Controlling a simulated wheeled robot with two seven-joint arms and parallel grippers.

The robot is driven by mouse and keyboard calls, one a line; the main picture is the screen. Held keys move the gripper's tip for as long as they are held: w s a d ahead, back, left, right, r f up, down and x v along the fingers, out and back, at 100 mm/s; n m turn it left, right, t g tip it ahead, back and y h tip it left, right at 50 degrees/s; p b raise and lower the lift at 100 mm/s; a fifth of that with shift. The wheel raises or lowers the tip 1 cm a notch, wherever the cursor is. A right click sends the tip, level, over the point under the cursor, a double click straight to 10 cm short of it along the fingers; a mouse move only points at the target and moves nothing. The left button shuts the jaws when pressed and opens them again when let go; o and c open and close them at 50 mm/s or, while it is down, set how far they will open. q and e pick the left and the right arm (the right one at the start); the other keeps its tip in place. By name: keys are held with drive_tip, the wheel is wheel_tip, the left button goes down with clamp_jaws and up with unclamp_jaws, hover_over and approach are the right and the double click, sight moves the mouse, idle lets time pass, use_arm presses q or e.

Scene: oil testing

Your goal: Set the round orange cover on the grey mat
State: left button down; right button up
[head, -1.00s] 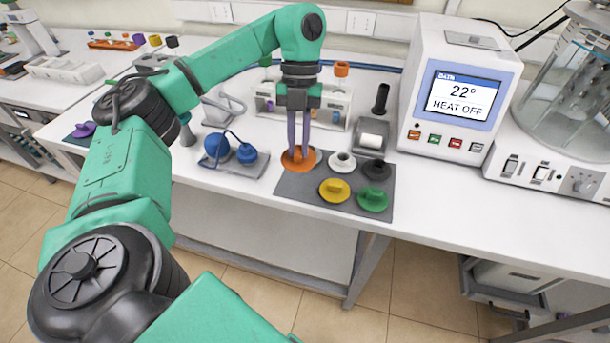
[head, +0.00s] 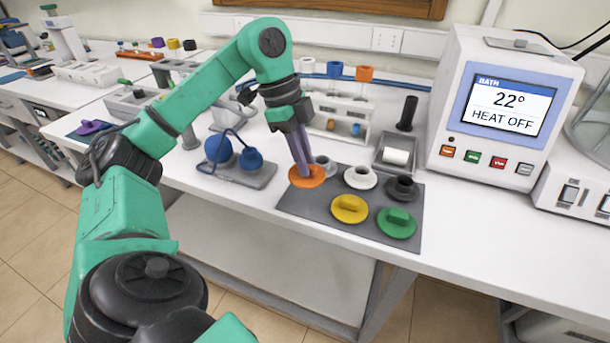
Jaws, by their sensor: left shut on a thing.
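The round orange cover (head: 306,178) is at the back left corner of the grey mat (head: 308,204). My left gripper (head: 303,170) comes down on it at a tilt, with its purple fingers shut on its top. The cover looks flat over the mat, but I cannot tell whether it rests fully on it. A white cover (head: 360,178), a dark cover (head: 403,190), a yellow cover (head: 349,210) and a green cover (head: 396,224) are on the mat. My right gripper is out of view.
A blue bulb pump (head: 236,160) on a grey plate stands close left of the mat. Table front is clear.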

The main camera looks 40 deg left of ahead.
sight(304, 182)
use_arm(q)
wheel_tip(304, 182, down, 6)
drive_tip(key=shift+b, duration=0.75)
drive_tip(key=shift+s, duration=0.1)
drive_tip(key=c, duration=0.8)
unclamp_jaws()
drive_tip(key=shift+r, duration=0.1)
drive_tip(key=p+v, duration=0.4)
drive_tip(key=v, duration=0.7)
drive_tip(key=shift+r, duration=0.1)
drive_tip(key=shift+a+r, duration=0.15)
drive_tip(key=shift+r, duration=0.2)
